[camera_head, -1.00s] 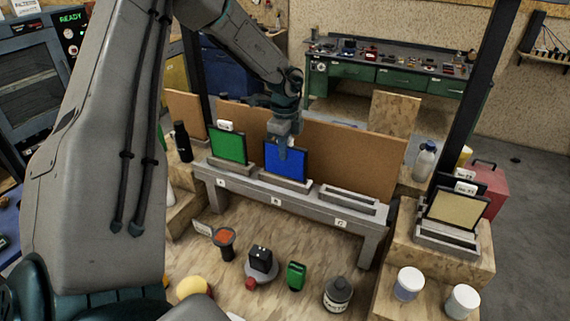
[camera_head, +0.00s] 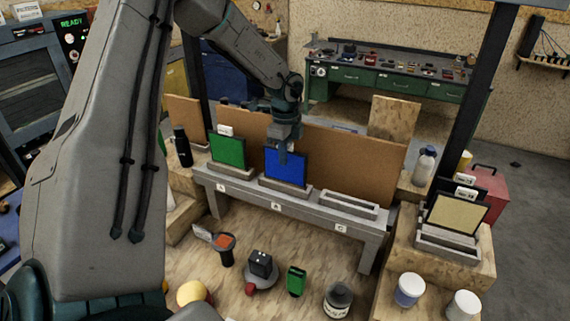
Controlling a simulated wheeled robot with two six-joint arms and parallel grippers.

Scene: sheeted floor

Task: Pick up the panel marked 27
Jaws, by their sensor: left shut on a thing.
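A blue panel (camera_head: 290,167) stands upright in the middle slot of a grey rack (camera_head: 310,213). My left gripper (camera_head: 283,156) reaches down from above and is shut on the top edge of the blue panel, covering part of it. A green panel (camera_head: 228,151) with a white tag stands in the rack's left slot. The right slot (camera_head: 349,202) is empty. A pale yellow panel (camera_head: 455,216) with tags stands in a separate holder at the right. The numbers on the tags are too small to read. My right gripper is out of view.
A brown board (camera_head: 345,160) stands right behind the rack. A black bottle (camera_head: 182,147) is at its left and a white bottle (camera_head: 424,166) at its right. A flashlight (camera_head: 226,253), a green item (camera_head: 296,281) and a dark jar (camera_head: 338,299) stand in front.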

